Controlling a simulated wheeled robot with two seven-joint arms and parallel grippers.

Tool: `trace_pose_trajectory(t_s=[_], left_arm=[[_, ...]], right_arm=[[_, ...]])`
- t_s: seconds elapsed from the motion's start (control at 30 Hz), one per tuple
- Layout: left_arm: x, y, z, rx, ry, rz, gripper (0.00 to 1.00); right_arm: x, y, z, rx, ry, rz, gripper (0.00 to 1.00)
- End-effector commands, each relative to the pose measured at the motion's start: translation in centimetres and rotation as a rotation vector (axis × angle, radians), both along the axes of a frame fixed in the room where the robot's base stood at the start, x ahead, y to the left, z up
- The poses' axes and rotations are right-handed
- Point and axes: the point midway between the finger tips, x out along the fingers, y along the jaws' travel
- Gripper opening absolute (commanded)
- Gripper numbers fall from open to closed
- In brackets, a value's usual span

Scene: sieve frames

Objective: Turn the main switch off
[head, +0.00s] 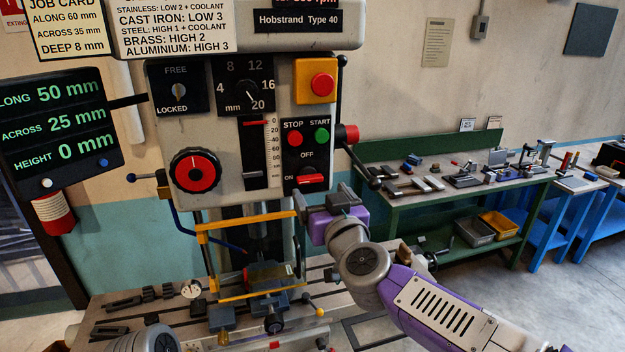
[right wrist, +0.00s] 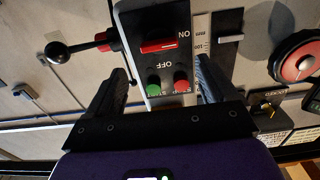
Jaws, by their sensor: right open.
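The main switch (head: 313,178) is a red bar on a black panel (head: 307,152) of the machine head, below the red STOP button (head: 295,139) and green START button (head: 322,135). Its bar lies level beside the ON label, below OFF. In the right wrist view, turned upside down, the switch (right wrist: 158,46) shows ahead beyond the fingers. My right gripper (head: 320,200) is just below and in front of the panel; in its wrist view the gripper (right wrist: 162,75) is open and empty, its fingers either side of the panel. I cannot tell contact. My left gripper is not in view.
A red-collared lever with a black knob (head: 374,184) juts out right of the panel. A red emergency button (head: 322,85) sits above. A yellow guard frame (head: 203,262) and the machine table lie below. A green bench (head: 400,205) with tools stands behind right.

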Motion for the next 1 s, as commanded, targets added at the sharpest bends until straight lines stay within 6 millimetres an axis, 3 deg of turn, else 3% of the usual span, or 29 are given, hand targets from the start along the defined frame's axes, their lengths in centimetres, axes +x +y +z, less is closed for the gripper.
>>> trace_pose_trajectory(t_s=[0.4, 0.83, 1.0], left_arm=[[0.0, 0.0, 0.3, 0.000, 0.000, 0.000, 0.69], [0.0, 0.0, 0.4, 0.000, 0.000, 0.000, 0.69], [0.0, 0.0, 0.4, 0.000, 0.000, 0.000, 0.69]], right_arm=[[5.6, 1.8, -0.3, -0.002, 0.005, -0.001, 0.85], [6.6, 2.1, -0.3, -0.002, 0.005, 0.000, 0.85], [6.6, 2.1, -0.3, -0.002, 0.005, -0.001, 0.59]])
